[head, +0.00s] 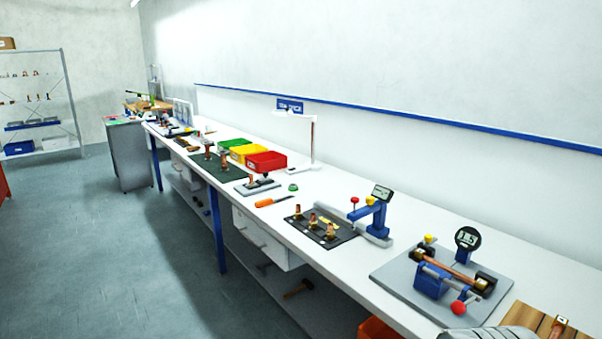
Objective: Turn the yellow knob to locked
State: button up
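One small yellow knob (428,238) stands at the back left of a grey plate fixture (400,277) on the right part of the bench. A copper-coloured bar lies across this fixture, with a blue block and a red ball knob in front. Another yellow knob (370,200) sits on a blue gauge stand (378,218) further left. The frame does not show which one the task means, and both are too small to read a locked or unlocked position. My gripper is not visible.
A dial gauge (467,238) rises behind the bar. A dark mat (345,237) with several copper fittings lies left of the fixture. An orange-handled tool (272,201), a lamp (312,140) and red, yellow and green bins (266,162) stand further along. Open floor (100,250) lies left.

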aim_at(429, 240)
jog(key=z, duration=0.05)
jog(key=k, duration=0.65)
jog(key=z, duration=0.3)
jog(key=i, duration=1.5)
jog(key=u, duration=0.1)
